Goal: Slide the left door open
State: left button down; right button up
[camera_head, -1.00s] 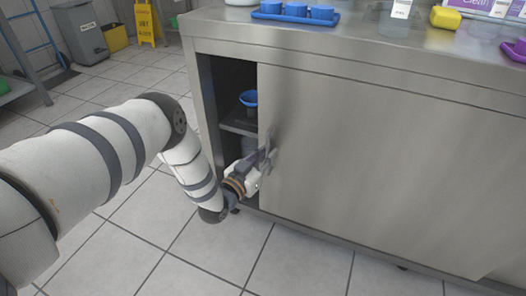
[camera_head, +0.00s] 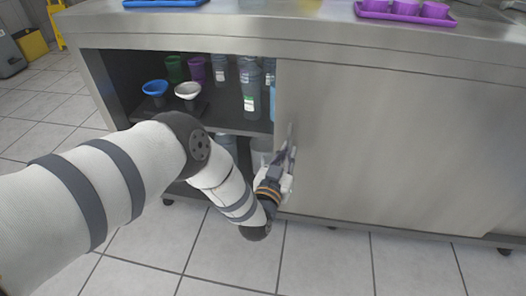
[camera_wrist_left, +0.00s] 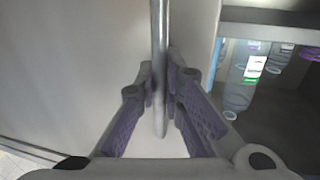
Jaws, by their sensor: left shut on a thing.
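The left door (camera_head: 390,150) is a steel sliding panel on the cabinet, and the cabinet stands open to the left of its edge. My left gripper (camera_head: 289,155) is at the door's left edge. In the left wrist view its fingers (camera_wrist_left: 163,110) are shut around a thin vertical bar handle (camera_wrist_left: 159,60) that stands out from the door. The lower part of the handle lies between the finger pads. My right gripper does not show.
The open shelf holds a blue funnel (camera_head: 155,88), a grey funnel (camera_head: 188,91), green and purple cups and several bottles (camera_head: 250,90). A purple tray (camera_head: 405,14) sits on the steel countertop (camera_head: 300,32). The tiled floor (camera_head: 330,260) in front is clear.

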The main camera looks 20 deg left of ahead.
pick_arm(q)
jog(key=d, duration=0.3)
jog(key=w+d+b, duration=0.1)
jog(key=d, duration=0.2)
jog(key=w+d, duration=0.1)
jog(key=d, duration=0.2)
jog(key=shift+f+b, duration=0.1)
jog(key=shift+b, duration=0.3)
jog(key=c, duration=1.7)
grip_release()
send_near(326, 150)
jog(key=s, duration=0.5)
jog(key=shift+s+d, duration=0.15)
jog(key=shift+s, duration=0.25)
